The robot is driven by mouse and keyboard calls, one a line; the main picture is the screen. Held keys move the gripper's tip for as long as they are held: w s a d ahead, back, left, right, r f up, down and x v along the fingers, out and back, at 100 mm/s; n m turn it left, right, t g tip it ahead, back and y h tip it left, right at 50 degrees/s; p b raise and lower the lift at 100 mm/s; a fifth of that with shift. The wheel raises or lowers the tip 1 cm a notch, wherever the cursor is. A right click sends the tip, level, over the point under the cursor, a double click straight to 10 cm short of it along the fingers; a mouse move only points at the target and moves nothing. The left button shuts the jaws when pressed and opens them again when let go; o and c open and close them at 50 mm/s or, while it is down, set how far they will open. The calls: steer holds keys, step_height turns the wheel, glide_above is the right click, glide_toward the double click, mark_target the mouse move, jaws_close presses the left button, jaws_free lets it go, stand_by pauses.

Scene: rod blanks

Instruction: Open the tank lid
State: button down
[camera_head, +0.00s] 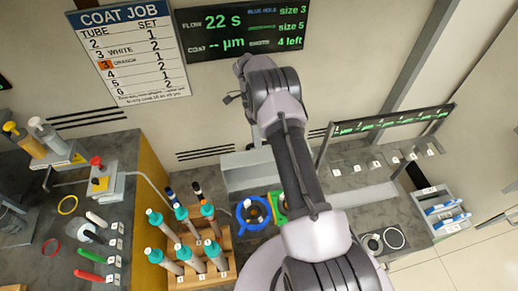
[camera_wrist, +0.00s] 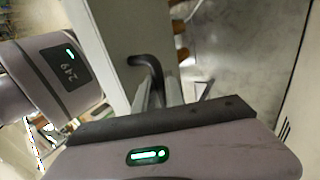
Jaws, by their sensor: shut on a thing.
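A light grey box, which looks like the tank (camera_head: 243,178), stands against the back wall, partly hidden behind my arm. In the wrist view a pale flat panel (camera_wrist: 112,42), probably its lid, carries a black bent handle (camera_wrist: 148,64). My gripper (camera_wrist: 158,92) is at this handle, with its grey fingers shut on it. The exact grip is partly hidden by the gripper body. In the head view my arm hides the gripper and the handle. I cannot tell how far the lid is raised.
A wooden rack (camera_head: 190,259) of teal-topped tubes stands left of my arm. A grey slotted stand (camera_head: 375,165) and a tray of blue items (camera_head: 443,211) are at the right.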

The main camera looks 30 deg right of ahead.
steer(key=shift+w+d+f+b, duration=0.2)
steer(key=shift+w+f+b, duration=0.3)
steer(key=shift+w+f, duration=0.25)
steer(key=shift+w+r, duration=0.1)
steer(key=shift+r, duration=0.1)
steer(key=c, duration=1.4)
jaws_free()
steer(key=s+a+r+p, duration=0.1)
steer(key=s+a+r, duration=0.1)
steer(key=s, duration=0.5)
steer(key=s+a+r+p, duration=0.2)
steer(key=s+r, duration=0.1)
steer(key=s, duration=0.5)
steer(key=shift+s, duration=0.2)
steer(key=shift+f, duration=0.1)
